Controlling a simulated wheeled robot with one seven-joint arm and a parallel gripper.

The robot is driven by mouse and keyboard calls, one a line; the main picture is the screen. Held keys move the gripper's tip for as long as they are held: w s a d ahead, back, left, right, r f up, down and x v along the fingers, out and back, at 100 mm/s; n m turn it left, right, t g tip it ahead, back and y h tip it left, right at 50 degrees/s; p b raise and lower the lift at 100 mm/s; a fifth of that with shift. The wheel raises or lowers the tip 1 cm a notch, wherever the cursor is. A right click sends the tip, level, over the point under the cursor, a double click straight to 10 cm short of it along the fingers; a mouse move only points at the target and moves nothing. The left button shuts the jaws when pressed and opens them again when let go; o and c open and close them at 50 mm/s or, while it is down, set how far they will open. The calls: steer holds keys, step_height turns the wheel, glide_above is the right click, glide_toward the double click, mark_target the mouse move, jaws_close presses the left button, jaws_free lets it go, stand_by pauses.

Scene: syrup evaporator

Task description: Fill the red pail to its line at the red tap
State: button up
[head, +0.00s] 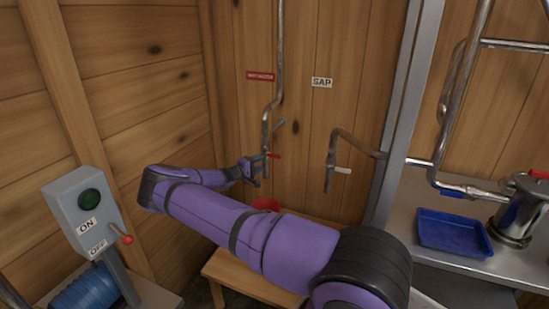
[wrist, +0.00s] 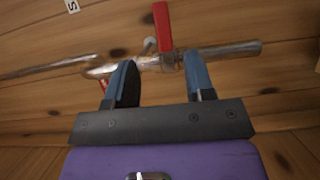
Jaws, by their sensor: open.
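The red tap's lever (head: 273,156) sticks out from a vertical metal pipe (head: 279,60) under a red sign (head: 260,76). My gripper (head: 257,163) is open at this tap. In the wrist view the red lever (wrist: 162,25) stands beyond and between the two spread fingers of my gripper (wrist: 160,65), against the metal pipe (wrist: 232,49). I see no contact with the lever, though the fingertips overlap the pipe in the picture. The red pail (head: 265,204) sits below the tap, mostly hidden behind my arm, so its line and contents do not show.
A second tap with a white lever (head: 343,170) hangs to the right under a SAP sign (head: 322,82). A low wooden bench (head: 240,279) stands below the taps. An ON/OFF switch box (head: 75,215) is at left. A blue tray (head: 453,232) lies on the right counter.

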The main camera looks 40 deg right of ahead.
mark_target(274, 156)
steer(key=d, duration=1)
steer(key=shift+w+d+f, duration=0.1)
steer(key=shift+d+f, duration=0.15)
steer(key=shift+d, duration=0.1)
steer(key=shift+c, duration=0.2)
jaws_close()
